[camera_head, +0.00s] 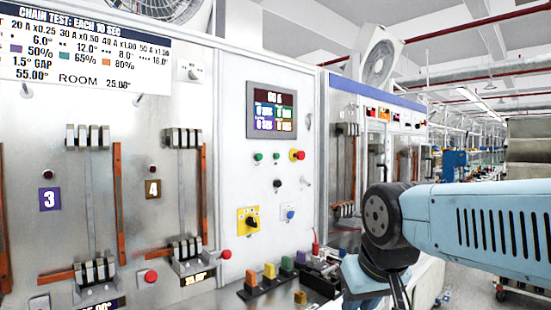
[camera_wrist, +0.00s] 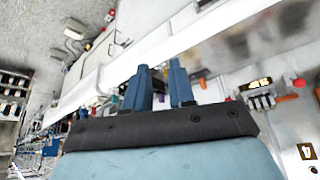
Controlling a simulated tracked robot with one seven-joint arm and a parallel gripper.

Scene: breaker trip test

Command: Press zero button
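The control panel (camera_head: 232,120) stands upright in the middle of the head view. I cannot read any label that tells which one is the zero button. My gripper (camera_wrist: 158,68) shows two blue fingers with a gap and nothing between them in the wrist view. In the head view my arm's end is low, right of the panel; its fingertips cannot be made out.
Colored blocks (camera_head: 269,271) stand on the ledge below, close to my arm. A further cabinet (camera_head: 376,125) stands behind my arm.

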